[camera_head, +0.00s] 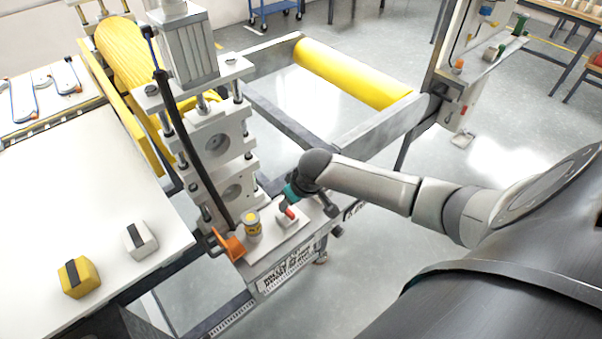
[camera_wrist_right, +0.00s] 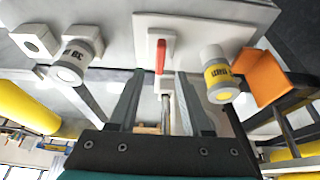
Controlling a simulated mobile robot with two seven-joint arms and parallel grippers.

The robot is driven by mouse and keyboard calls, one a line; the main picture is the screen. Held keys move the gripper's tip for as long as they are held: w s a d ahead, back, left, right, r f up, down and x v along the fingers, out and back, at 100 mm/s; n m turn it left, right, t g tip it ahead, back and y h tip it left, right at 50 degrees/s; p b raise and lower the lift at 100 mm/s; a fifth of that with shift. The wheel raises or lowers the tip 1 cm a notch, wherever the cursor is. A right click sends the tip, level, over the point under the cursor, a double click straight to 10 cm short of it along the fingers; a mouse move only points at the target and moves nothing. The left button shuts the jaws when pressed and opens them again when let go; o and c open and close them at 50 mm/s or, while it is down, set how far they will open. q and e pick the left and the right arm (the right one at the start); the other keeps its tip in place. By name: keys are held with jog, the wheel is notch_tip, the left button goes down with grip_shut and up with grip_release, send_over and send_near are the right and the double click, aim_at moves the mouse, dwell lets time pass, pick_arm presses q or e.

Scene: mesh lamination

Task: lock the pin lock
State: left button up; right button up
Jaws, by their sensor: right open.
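The pin lock has a red handle (camera_head: 291,213) on a small white block, on the light top of the machine's base. In the right wrist view the red handle (camera_wrist_right: 160,57) stands upright in the picture against a white plate, with a metal pin (camera_wrist_right: 166,108) below it. My right gripper (camera_wrist_right: 160,82) is open, its two grey fingers on either side of the pin, apart from it as far as I can see. In the head view my right gripper (camera_head: 286,204) is right over the handle, its fingers mostly hidden. My left gripper is not in view.
A yellow-labelled cylinder (camera_head: 253,226) and an orange bracket (camera_head: 230,243) stand left of the handle. The roller tower (camera_head: 215,140) rises behind them. A white table (camera_head: 70,200) with a yellow block (camera_head: 78,277) and a white block (camera_head: 140,240) lies at the left.

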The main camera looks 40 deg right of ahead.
jog(key=p+v, duration=0.1)
jog(key=v, duration=0.9)
dwell(0.3)
